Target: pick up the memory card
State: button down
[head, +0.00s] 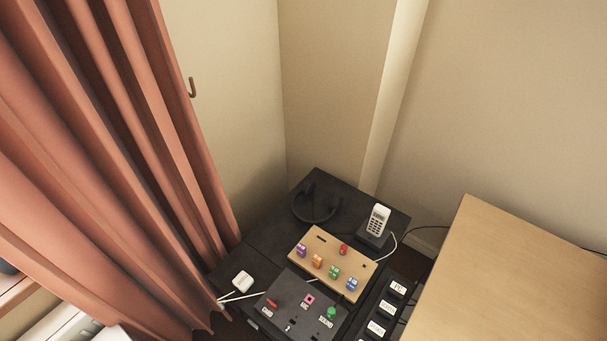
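A small red piece (271,303) sits at the left of a dark panel (290,318), just above a white label that seems to read "CARD". It may be the memory card, but it is too small to tell. A pink square piece (309,299) and a green round piece (331,312) sit on the same panel with their own labels. My gripper is not in view.
A wooden board (331,253) with coloured pieces lies behind the panel on a black table (267,240). Near it are a white phone (377,220), dark headphones (315,205), a white adapter (242,281) and labelled black blocks (387,307). Curtain (110,150) left, wooden top (520,280) right.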

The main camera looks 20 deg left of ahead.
aim_at(272, 305)
jog(key=u, duration=0.95)
